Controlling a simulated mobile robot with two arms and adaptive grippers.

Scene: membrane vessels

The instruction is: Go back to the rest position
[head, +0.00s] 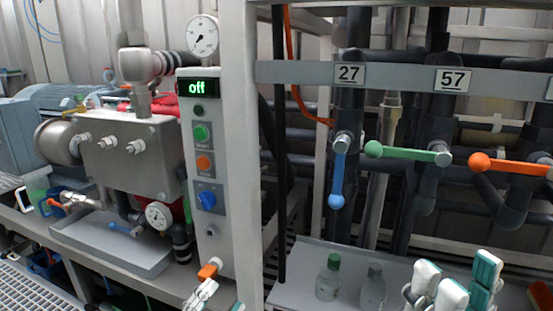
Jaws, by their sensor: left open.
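The lower part of the gripper is cut off by the bottom edge. It is in front of the light shelf (296,284), to the right of two small bottles, a green-capped one (328,279) and a grey-capped one (372,290).
A control post (232,140) carries a display reading "off" (198,87) and buttons. Valve levers, blue (338,180), green (400,152) and orange (508,166), sit on dark pipes above the gripper.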

